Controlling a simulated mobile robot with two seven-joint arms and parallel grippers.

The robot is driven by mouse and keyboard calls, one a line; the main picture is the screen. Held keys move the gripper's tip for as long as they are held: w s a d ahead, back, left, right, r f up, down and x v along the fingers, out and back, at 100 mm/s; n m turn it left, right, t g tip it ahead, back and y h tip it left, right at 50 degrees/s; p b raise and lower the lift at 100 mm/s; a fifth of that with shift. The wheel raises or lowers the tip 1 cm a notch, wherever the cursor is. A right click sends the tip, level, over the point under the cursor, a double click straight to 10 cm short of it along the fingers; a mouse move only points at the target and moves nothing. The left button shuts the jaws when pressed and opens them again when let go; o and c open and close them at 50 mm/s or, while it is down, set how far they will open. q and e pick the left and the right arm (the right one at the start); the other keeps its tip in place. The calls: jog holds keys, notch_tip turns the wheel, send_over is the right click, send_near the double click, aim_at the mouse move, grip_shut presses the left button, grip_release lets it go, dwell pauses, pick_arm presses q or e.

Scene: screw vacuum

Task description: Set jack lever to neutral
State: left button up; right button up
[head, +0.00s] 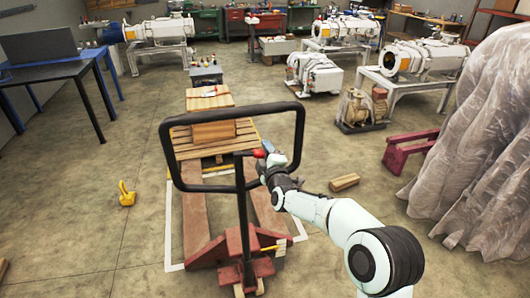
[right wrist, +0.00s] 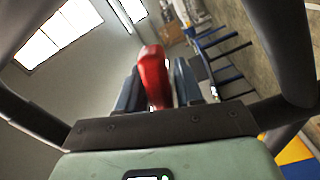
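The pallet jack's black loop handle (head: 234,112) stands upright in the middle of the head view, on a post rising from the red jack base (head: 243,248). The red jack lever (head: 259,153) sticks out to the right of the post, inside the loop. My right gripper (head: 268,160) is at the lever, reaching in from the right. In the right wrist view the red lever (right wrist: 154,78) stands between the two dark fingers, which lie close against its sides. The lever's root is hidden. My left gripper is out of view.
A wooden pallet (head: 215,140) with a box sits behind the handle on the jack's forks. A yellow object (head: 126,193) lies on the floor at left, and a wooden block (head: 344,183) at right. A plastic-covered bulk (head: 480,140) fills the right side.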

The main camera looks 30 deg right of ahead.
grip_shut()
jog(key=shift+r+n+p, duration=0.75)
jog(key=shift+r+n, duration=0.3)
jog(key=shift+n, duration=0.15)
jog(key=shift+r+n, duration=0.3)
jog(key=shift+n, duration=0.4)
jog(key=shift+o, duration=1.9)
grip_release()
